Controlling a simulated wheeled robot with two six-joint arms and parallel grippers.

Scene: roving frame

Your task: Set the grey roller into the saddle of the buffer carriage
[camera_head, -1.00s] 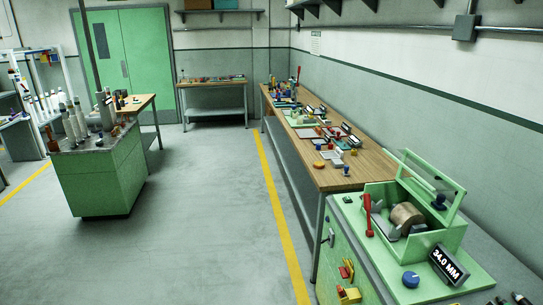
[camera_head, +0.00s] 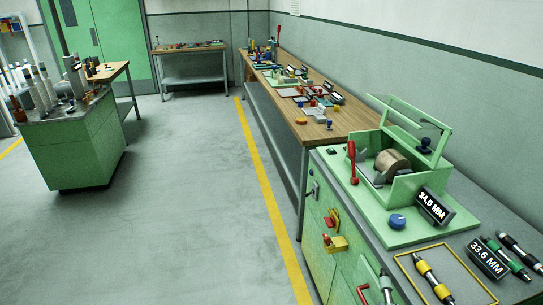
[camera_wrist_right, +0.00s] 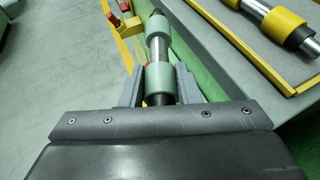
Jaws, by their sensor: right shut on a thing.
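My right gripper (camera_wrist_right: 158,88) is shut on a roller with pale grey-green sleeves, a bright steel middle and a black end (camera_wrist_right: 158,48). The fingers hold its near sleeve in the right wrist view. What seems to be the same roller (camera_head: 387,288) shows at the bottom of the head view, beside the green cabinet front. I cannot make out a buffer carriage or its saddle for certain. My left gripper is not in view.
A green machine (camera_head: 401,193) with a copper-coloured drum stands on the cabinet. A yellow-rimmed tray (camera_head: 484,281) holds a yellow roller (camera_head: 434,278). A green roller (camera_head: 503,256) and a darker one lie right of it. Open floor (camera_head: 190,200) lies left, towards a green cart (camera_head: 78,155).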

